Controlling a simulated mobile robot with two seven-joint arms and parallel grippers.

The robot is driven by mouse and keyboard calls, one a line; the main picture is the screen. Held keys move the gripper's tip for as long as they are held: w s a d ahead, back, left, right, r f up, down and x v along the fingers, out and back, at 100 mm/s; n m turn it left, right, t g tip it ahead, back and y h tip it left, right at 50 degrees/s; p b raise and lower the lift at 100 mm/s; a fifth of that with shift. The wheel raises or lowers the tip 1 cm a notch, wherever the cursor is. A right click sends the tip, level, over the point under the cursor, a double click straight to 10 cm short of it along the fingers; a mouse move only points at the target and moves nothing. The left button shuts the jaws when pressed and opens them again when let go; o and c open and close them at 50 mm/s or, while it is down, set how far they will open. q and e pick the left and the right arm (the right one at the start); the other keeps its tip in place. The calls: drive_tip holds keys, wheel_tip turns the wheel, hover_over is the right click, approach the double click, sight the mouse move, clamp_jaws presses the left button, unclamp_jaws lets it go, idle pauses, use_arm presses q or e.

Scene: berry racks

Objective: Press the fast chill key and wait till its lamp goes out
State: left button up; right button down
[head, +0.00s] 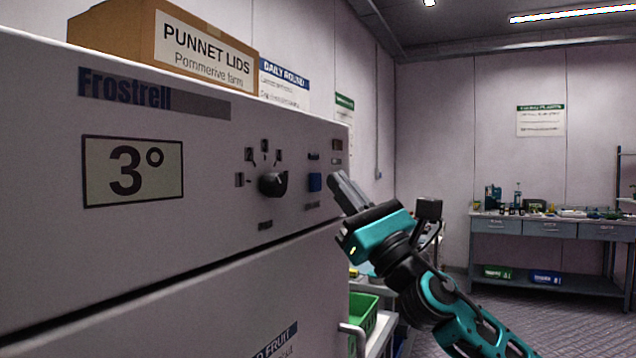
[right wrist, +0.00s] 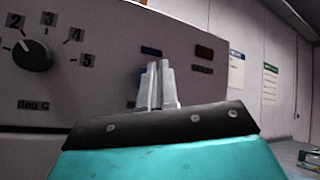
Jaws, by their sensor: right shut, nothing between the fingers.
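A square blue key (head: 315,182) sits on the front panel of the white Frostrell cabinet (head: 230,160), right of a black dial (head: 272,184). A small dark brown lamp window (head: 337,145) is at the panel's upper right; it looks unlit, also in the right wrist view (right wrist: 204,51). My right gripper (head: 337,178) is shut and empty, its fingertips just right of the blue key in the head view. In the right wrist view the fingers (right wrist: 157,68) point at the panel and hide most of the key (right wrist: 141,82). Whether they touch it I cannot tell. My left gripper is not in view.
The display (head: 132,171) reads 3°. A cardboard box marked PUNNET LIDS (head: 205,50) stands on the cabinet. A door handle (head: 353,331) and green crate (head: 366,318) are below the gripper. A workbench (head: 545,230) stands at the far right, with open floor before it.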

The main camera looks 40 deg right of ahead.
drive_tip(key=shift+w, duration=0.1)
drive_tip(key=shift+w+a, duration=0.2)
drive_tip(key=shift+w, duration=0.05)
drive_tip(key=shift+w+a+p, duration=0.15)
drive_tip(key=shift+w+p, duration=0.2)
drive_tip(key=shift+w, duration=0.05)
idle(0.8)
idle(0.4)
drive_tip(key=shift+s+d+b, duration=0.35)
drive_tip(key=shift+s, duration=0.4)
